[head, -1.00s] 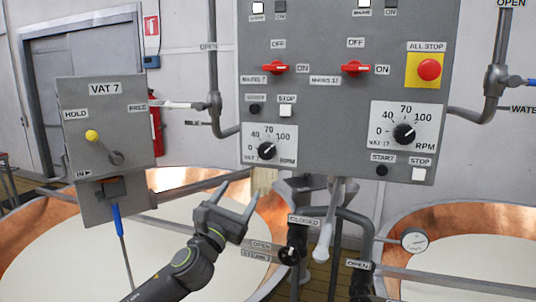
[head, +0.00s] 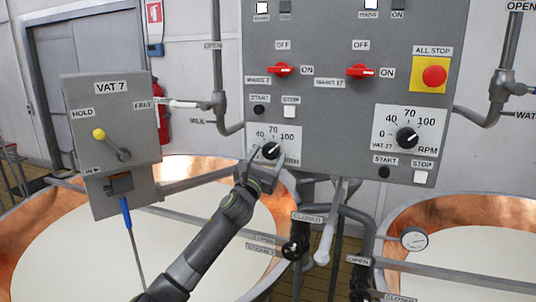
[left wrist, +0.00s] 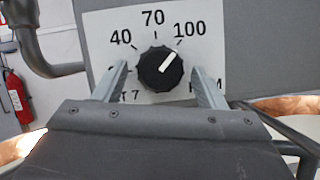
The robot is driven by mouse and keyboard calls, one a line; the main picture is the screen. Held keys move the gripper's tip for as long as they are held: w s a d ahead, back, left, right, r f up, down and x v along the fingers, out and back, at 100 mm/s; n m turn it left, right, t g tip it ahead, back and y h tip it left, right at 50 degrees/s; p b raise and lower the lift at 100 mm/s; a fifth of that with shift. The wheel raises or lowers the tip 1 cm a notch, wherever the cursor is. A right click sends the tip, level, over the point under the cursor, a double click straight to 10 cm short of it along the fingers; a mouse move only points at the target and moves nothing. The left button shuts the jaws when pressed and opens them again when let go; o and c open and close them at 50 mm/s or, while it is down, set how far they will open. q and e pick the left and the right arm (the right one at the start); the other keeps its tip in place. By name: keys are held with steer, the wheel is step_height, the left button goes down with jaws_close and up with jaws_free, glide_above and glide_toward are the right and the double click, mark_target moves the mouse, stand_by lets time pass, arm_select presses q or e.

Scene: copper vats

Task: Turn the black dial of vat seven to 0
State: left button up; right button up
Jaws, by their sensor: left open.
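The black dial of vat seven (head: 270,150) sits on a white scale plate (head: 288,134) low on the left of the grey panel. In the left wrist view the dial (left wrist: 160,70) shows its white mark pointing up and right, about at the 100 tick. The plate reads 40, 70 and 100; the 0 is mostly hidden by a finger. My left gripper (head: 266,160) is open, with one finger on each side of the dial; the left wrist view shows the fingers (left wrist: 160,85) apart from its sides. My right gripper is not in view.
The vat 17 dial (head: 407,138) is to the right on the same panel (head: 335,110). Red switches (head: 281,69) and a red all-stop button (head: 434,75) are above. The VAT 7 box (head: 110,125) hangs left. Pipes and valves (head: 296,248) stand below the panel.

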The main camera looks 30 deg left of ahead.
arm_select(q)
steer(key=shift+w, duration=0.2)
steer(key=c, duration=1)
